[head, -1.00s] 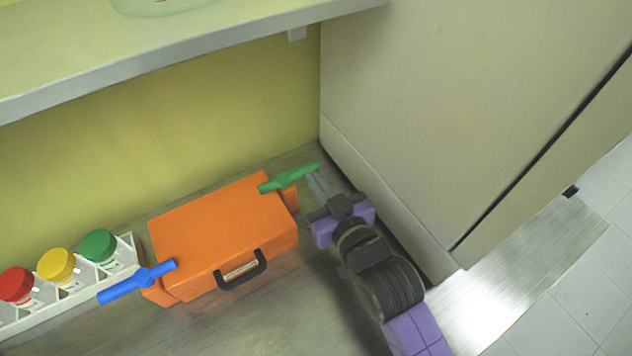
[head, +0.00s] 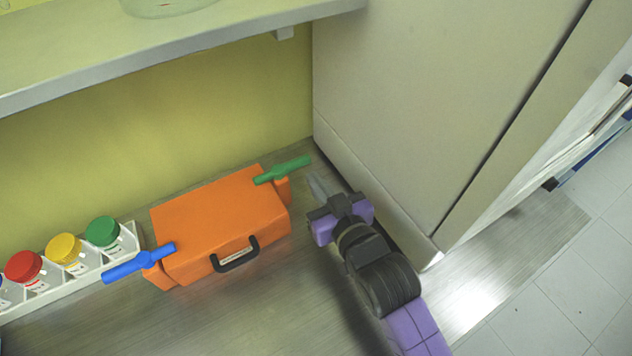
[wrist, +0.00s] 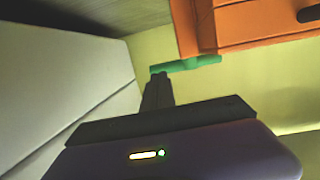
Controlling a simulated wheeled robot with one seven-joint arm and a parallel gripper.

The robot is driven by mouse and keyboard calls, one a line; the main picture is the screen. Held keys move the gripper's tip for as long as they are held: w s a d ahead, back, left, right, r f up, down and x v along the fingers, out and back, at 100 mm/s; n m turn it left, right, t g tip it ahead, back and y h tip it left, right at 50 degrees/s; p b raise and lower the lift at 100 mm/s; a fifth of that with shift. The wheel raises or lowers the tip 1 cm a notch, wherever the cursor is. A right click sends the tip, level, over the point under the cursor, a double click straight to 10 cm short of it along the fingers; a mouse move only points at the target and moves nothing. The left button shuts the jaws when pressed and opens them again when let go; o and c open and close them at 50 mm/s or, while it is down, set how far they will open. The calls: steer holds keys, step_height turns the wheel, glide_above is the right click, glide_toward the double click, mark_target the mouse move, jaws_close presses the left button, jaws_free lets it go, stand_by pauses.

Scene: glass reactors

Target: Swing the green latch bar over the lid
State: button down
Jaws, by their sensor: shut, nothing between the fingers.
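The orange case (head: 215,222) sits on the bench with its lid down and a black handle on its front. The green latch bar (head: 283,169) is at its right end; its left part lies over the lid's back right corner and the rest sticks out to the right. The bar also shows in the wrist view (wrist: 186,64). The blue latch bar (head: 138,262) is at the case's left end, sticking out mostly left. My gripper (head: 316,184) is shut and empty, right of the case and just short of the green bar's outer end. Whether they touch, I cannot tell.
A white rack (head: 52,290) with several colour-capped jars (head: 64,249) stands left of the case. A pale cabinet wall (head: 420,90) rises close on my gripper's right. A shelf (head: 180,45) overhangs the back. Bench in front of the case is clear.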

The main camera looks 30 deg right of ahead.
steer(key=d+b+v, duration=0.1)
steer(key=b+v, duration=0.1)
steer(key=v, duration=0.8)
steer(key=shift+s, duration=0.2)
steer(key=shift+a, duration=0.1)
steer(key=s+f+n+g+y, duration=0.1)
steer(key=s+f, duration=0.1)
steer(key=s, duration=1.9)
steer(key=shift+s+a+f, duration=0.2)
steer(key=shift+s+a, duration=0.15)
steer(key=shift+s, duration=0.05)
